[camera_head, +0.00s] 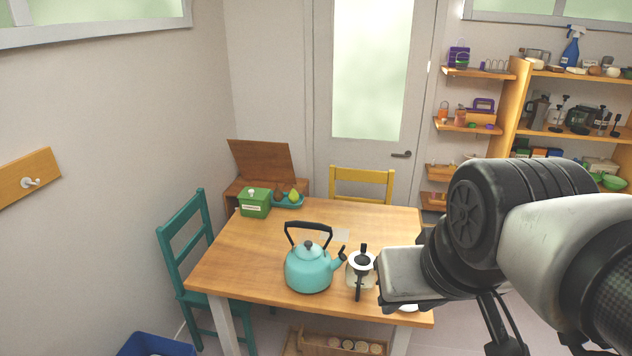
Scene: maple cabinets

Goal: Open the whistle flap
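A teal kettle (308,272) with a black arched handle stands upright on the wooden table. Its short spout points right and ends in a small black whistle flap (342,252). The flap is too small to tell whether it is open or shut. My gripper (379,275) is to the right of the kettle, apart from it, with its pale housing in view.
A white dish is partly hidden under my gripper. A green box (255,203) and a teal fruit tray (291,202) sit at the back left. The table (240,251) is clear left of the kettle.

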